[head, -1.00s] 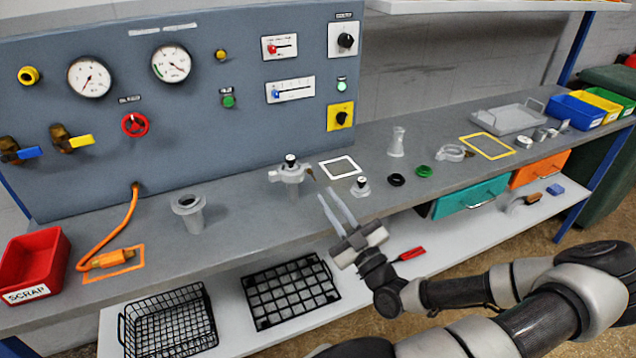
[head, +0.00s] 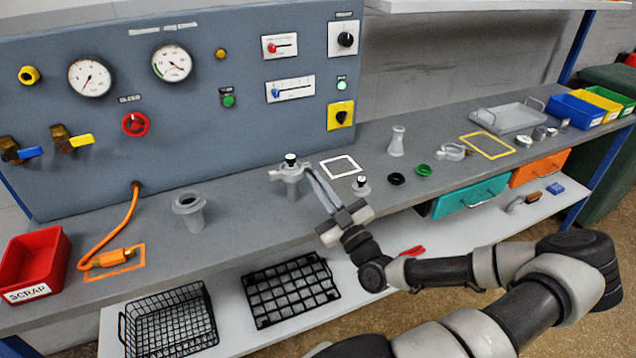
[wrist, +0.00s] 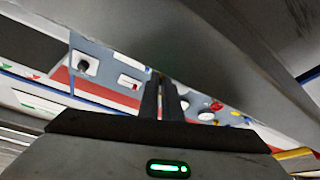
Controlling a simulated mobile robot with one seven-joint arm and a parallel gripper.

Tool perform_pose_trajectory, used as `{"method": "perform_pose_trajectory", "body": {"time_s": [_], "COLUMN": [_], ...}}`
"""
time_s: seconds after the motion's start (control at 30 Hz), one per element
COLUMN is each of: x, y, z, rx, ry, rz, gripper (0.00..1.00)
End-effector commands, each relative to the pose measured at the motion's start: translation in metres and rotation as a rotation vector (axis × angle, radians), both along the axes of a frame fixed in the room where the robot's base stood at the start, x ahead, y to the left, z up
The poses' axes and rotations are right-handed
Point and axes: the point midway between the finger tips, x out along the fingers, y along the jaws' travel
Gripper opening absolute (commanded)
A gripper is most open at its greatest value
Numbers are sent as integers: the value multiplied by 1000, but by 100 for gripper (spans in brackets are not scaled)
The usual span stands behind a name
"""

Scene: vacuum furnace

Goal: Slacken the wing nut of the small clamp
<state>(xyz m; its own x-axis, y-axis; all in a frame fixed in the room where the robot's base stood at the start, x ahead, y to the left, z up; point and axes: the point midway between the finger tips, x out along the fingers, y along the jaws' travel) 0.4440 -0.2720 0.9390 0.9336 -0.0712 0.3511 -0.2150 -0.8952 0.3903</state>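The small clamp (head: 291,172) is a grey ring on a fitting with a black-topped knob, on the bench in front of the panel. Its wing nut was visible as a small brown piece on the right of the clamp earlier; now my fingertips cover that spot. My gripper (head: 315,171) reaches up from the front right, its two slim fingers at the clamp's right side. A narrow gap shows between them. In the wrist view the fingers (wrist: 161,78) run close together; the wing nut cannot be made out there. Whether they grip it is unclear.
A small fitting with a black knob (head: 361,186) stands just right of my fingers, near a white-framed square (head: 340,167). A grey flanged tube (head: 189,210) stands to the left. A black ring (head: 396,179) and green ring (head: 424,170) lie to the right.

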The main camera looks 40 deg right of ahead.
Motion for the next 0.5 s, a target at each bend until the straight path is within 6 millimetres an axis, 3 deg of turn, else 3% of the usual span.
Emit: {"method": "perform_pose_trajectory", "body": {"time_s": [0.27, 0.5], "x": [0, 0], "y": [0, -2], "z": [0, 1], "rx": [-65, -227], "ry": [15, 53], "rz": [2, 2], "gripper": [0, 0]}}
